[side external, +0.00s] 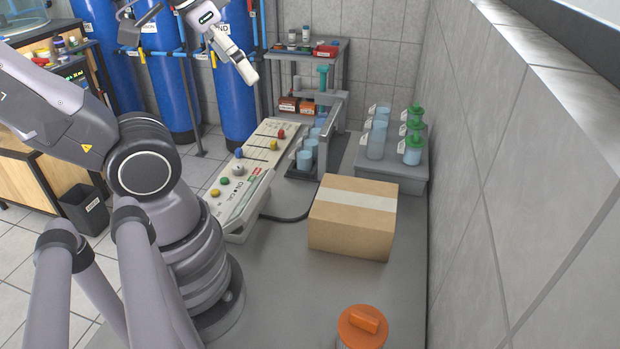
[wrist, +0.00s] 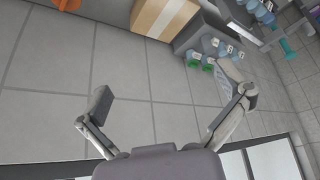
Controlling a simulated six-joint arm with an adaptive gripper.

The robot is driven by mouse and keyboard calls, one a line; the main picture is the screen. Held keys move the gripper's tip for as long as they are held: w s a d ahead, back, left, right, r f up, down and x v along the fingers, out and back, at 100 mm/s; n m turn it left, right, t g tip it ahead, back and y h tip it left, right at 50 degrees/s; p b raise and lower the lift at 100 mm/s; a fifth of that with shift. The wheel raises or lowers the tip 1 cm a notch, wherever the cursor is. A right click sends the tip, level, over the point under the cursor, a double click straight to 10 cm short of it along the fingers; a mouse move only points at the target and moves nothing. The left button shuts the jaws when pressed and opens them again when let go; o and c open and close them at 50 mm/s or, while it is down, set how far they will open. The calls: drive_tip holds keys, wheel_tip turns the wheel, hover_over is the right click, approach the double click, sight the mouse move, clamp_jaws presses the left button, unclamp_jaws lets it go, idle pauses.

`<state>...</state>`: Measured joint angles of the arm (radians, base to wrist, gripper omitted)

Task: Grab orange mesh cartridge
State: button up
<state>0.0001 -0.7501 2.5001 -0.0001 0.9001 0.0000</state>
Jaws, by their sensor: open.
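An orange-topped cartridge (side external: 362,325) stands at the near edge of the grey bench in the side view, cut off by the bottom of the picture. Its orange lid has a raised grip bar; most of its body is out of frame, so the mesh cannot be made out. A small orange patch (wrist: 68,4) at the top edge of the wrist view appears to be the same part. My gripper (wrist: 166,95) is open with nothing between its fingers. In the side view my gripper (side external: 195,50) is high at the top, far from the cartridge.
A taped cardboard box (side external: 353,218) stands mid-bench, between the cartridge and a grey rack (side external: 390,175) of clear and green-topped cups. A control panel (side external: 240,180) with coloured knobs lies left of the box. A tiled wall (side external: 500,180) borders the right side. Bench around the cartridge is clear.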

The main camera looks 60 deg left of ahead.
drive_tip(key=w+d+f+n+g+h, duration=0.2)
drive_tip(key=w+d+f+g+h, duration=0.2)
drive_tip(key=w+d+f+g, duration=0.3)
drive_tip(key=n+g+h, duration=0.4)
drive_tip(key=n+h, duration=0.2)
approach(362, 331)
wheel_tip(362, 331, up, 6)
drive_tip(key=a, duration=0.3)
drive_tip(key=d+f+n, duration=0.1)
drive_tip(key=f, duration=0.2)
drive_tip(key=d+f+n+h, duration=0.1)
drive_tip(key=f+n, duration=0.1)
drive_tip(key=f, duration=0.2)
drive_tip(key=d+f+n+h, duration=0.1)
drive_tip(key=f+n, duration=0.1)
drive_tip(key=f, duration=0.2)
drive_tip(key=shift+s+f, duration=0.15)
drive_tip(key=shift+s, duration=0.2)
drive_tip(key=x, duration=0.7)
drive_tip(key=shift+d, duration=0.3)
drive_tip(key=c, duration=0.9)
